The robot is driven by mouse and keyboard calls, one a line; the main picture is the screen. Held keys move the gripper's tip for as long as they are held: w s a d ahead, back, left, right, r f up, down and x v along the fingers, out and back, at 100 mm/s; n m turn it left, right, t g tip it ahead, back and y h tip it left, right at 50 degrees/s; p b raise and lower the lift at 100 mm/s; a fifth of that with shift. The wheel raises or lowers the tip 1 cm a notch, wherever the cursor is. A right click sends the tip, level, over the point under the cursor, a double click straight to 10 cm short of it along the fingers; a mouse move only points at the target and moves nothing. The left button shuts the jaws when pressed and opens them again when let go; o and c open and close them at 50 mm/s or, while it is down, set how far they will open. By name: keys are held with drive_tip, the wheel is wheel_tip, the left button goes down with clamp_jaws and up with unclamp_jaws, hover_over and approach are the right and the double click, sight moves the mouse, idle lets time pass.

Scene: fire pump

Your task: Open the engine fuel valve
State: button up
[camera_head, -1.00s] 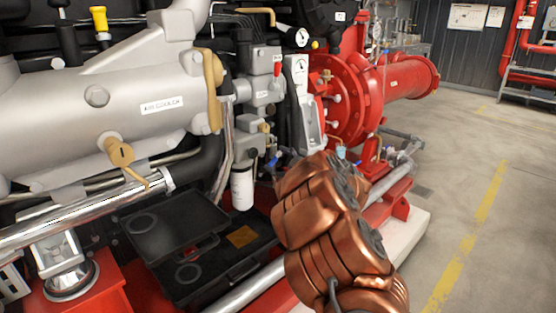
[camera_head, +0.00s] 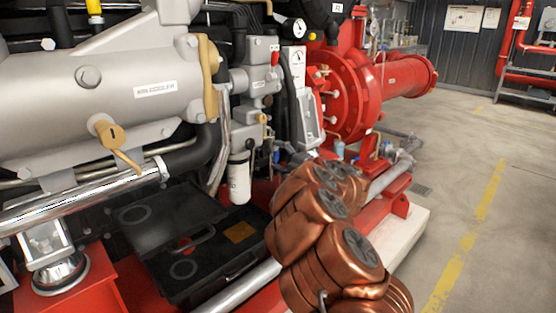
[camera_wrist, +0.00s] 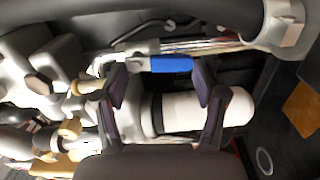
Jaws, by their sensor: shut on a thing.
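The engine fuel valve's blue handle (camera_wrist: 172,64) shows in the wrist view, lying between the two dark fingers of my gripper (camera_wrist: 160,77). The fingers stand well apart with the handle between them; the exact contact is hard to see. In the head view a small blue part (camera_head: 276,156) shows just beyond my copper-coloured arm, beside the engine. The arm hides my gripper there. A white cylindrical filter (camera_wrist: 182,111) lies just behind the fingers in the wrist view. It hangs upright below the grey block in the head view (camera_head: 239,180).
A grey cooler (camera_head: 110,75) with a tan lever fills the left. A black battery box (camera_head: 165,225) sits low beside my arm. A red pump housing (camera_head: 352,98) stands beyond. The floor (camera_head: 450,170) at the right is open.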

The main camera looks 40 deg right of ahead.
drive_tip(key=shift+f+n, duration=0.1)
drive_tip(key=shift+n, duration=0.5)
drive_tip(key=shift+d, duration=0.1)
drive_tip(key=o, duration=1.1)
drive_tip(key=shift+o, duration=0.2)
drive_tip(key=s+d, duration=0.1)
drive_tip(key=s, duration=1)
drive_tip(key=shift+s+d, duration=0.35)
drive_tip(key=shift+s, duration=0.05)
